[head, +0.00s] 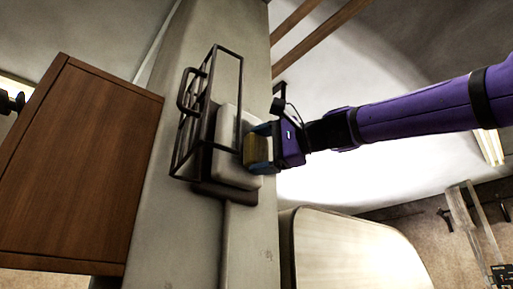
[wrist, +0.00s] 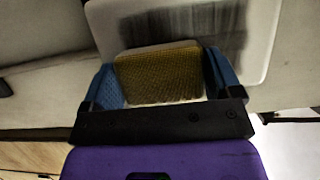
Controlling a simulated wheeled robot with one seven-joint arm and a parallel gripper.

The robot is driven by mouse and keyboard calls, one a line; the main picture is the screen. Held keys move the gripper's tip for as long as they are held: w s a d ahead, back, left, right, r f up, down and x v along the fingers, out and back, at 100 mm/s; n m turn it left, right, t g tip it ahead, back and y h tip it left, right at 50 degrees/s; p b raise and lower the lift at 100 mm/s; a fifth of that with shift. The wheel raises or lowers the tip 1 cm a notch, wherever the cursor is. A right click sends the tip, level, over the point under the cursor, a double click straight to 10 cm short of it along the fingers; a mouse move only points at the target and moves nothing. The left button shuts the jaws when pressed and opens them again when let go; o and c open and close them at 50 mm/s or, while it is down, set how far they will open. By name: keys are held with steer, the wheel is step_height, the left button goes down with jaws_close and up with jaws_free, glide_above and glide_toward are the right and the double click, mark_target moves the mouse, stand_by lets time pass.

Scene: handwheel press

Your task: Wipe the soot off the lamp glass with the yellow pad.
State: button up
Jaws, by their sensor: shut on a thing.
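The lamp glass (head: 229,126) is a pale rounded panel on the grey pillar. In the wrist view the lamp glass (wrist: 101,22) carries a dark patch of soot (wrist: 190,26) across its middle, just beyond the pad. The yellow pad (head: 250,152) is between my fingers, and in the wrist view it also shows as a textured yellow block (wrist: 158,76) with a pale layer on its far side. My gripper (head: 262,146), with blue fingers, is shut on the pad from both sides. The pad is at the glass's right part in the head view; I cannot tell whether they touch.
A dark wire guard (head: 241,62) with a handle stands swung out on the left of the glass. A brown wooden cabinet (head: 75,165) is at the left. A pale rounded casing (head: 350,250) is at lower right. A conduit runs down below the lamp.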

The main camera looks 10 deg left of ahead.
mark_target(269, 143)
steer(key=shift+w+d, duration=0.95)
steer(key=shift+w, duration=0.15)
steer(key=shift+r, duration=1.25)
steer(key=shift+s+a, duration=0.1)
steer(key=shift+s, duration=0.05)
steer(key=shift+s+a, duration=2.9)
steer(key=shift+s, duration=0.5)
steer(key=shift+w+d+r, duration=0.4)
steer(key=shift+w+d, duration=0.3)
steer(key=shift+w, duration=0.05)
steer(key=shift+w+d+r, duration=0.45)
steer(key=shift+w+d, duration=0.2)
steer(key=shift+w, duration=0.15)
steer(key=shift+w+d+r, duration=0.4)
steer(key=shift+w+d, duration=0.3)
steer(key=shift+w, duration=0.05)
steer(key=shift+w+d, duration=0.45)
steer(key=shift+w, duration=0.2)
steer(key=shift+w+d, duration=0.45)
steer(key=shift+w, duration=0.15)
